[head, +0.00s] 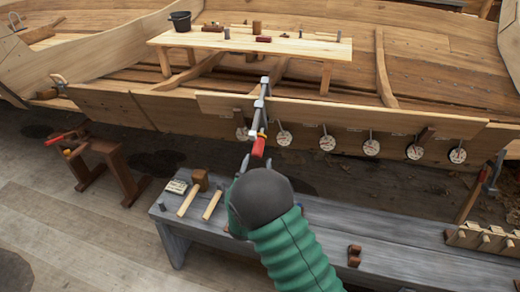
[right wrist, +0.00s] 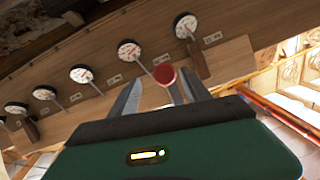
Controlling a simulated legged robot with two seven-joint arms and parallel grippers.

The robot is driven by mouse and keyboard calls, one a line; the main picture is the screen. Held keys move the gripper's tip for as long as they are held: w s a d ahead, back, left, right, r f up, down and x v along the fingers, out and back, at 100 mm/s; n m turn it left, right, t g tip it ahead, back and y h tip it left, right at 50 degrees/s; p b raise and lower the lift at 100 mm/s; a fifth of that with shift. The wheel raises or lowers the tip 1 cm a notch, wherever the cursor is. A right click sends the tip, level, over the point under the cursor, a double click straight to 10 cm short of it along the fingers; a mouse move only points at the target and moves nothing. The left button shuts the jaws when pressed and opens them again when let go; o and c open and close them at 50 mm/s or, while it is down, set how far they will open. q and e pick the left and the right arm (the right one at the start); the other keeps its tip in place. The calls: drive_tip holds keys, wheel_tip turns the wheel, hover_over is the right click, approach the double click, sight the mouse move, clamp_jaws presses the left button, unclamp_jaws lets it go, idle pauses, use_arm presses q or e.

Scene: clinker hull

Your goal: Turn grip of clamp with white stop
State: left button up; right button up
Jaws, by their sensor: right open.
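A clamp with a grey metal bar (head: 263,95) sits over the top edge of the hull's plank. Its red grip (head: 258,148) points down toward me, with a small pale part just above it, too small to make out well. My right gripper (head: 250,163) reaches up from below, close to the grip. In the right wrist view, the round red end of the grip (right wrist: 164,74) shows between the two spread fingers of my right gripper (right wrist: 162,84). The gripper is open; I cannot tell whether a finger touches the grip. My left gripper is not in view.
Several round white dials (head: 327,143) hang along the plank. A grey bench (head: 310,230) with mallets (head: 213,203) stands below. A plank table (head: 300,46) stands behind.

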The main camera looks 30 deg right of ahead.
sight(259, 147)
drive_tip(key=x, duration=0.5)
drive_tip(key=a+x, duration=0.1)
drive_tip(key=x, duration=0.1)
drive_tip(key=shift+w+d+r+b, duration=0.2)
drive_tip(key=shift+w+b, duration=0.15)
drive_tip(key=shift+w, duration=0.2)
drive_tip(key=shift+w+d+f, duration=0.15)
drive_tip(key=shift+d, duration=0.35)
drive_tip(key=shift+a, duration=0.15)
clamp_jaws()
